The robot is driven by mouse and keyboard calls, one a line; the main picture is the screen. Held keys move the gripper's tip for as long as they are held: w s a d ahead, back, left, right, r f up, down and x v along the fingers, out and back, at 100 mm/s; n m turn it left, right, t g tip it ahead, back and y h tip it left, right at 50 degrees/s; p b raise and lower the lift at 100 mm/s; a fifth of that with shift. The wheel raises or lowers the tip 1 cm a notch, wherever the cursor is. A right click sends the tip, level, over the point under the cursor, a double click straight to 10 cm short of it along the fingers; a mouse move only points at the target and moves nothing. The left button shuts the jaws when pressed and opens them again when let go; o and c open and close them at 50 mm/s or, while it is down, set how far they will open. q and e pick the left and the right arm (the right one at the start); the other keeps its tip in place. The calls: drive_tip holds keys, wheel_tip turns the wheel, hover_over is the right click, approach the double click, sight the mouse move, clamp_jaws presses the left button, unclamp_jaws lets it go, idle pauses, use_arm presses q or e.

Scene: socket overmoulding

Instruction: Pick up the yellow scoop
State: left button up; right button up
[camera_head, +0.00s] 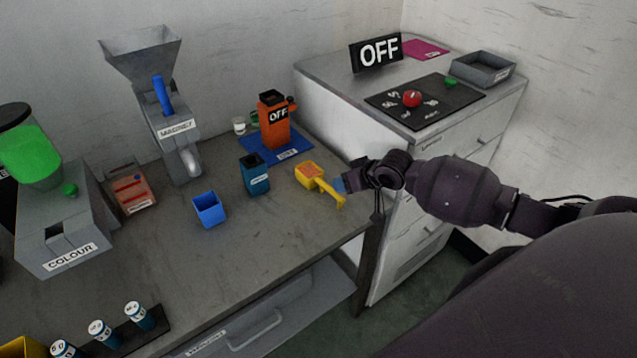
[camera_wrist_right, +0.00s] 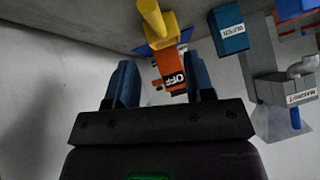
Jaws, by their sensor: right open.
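The yellow scoop (camera_head: 327,186) lies on the grey bench near its right end. Its bowl points to the back left and its handle runs toward the front right. My right gripper (camera_head: 343,184) comes in from the right, open and close beside the handle. In the right wrist view the scoop (camera_wrist_right: 157,28) shows just beyond the two open blue fingertips (camera_wrist_right: 163,66), with nothing between them. Whether a finger touches the scoop I cannot tell. My left gripper is not in view.
A blue-green container (camera_head: 254,176) and a blue cup (camera_head: 208,211) stand left of the scoop. An orange machine marked OFF (camera_head: 274,125) stands behind on a blue mat (camera_head: 258,149). A grey cabinet (camera_head: 340,90) adjoins at right.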

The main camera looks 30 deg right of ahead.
sight(329, 186)
drive_tip(key=x, duration=0.3)
drive_tip(key=shift+w+a+f, duration=0.15)
drive_tip(key=shift+w+f, duration=0.1)
drive_tip(key=shift+d+b+x, duration=0.1)
drive_tip(key=shift+b+x, duration=0.25)
drive_tip(key=shift+x, duration=1.1)
drive_tip(key=shift+d+b+x, duration=0.15)
drive_tip(key=shift+b+x, duration=0.2)
drive_tip(key=shift+x, duration=1.05)
drive_tip(key=shift+w+r, duration=0.1)
clamp_jaws()
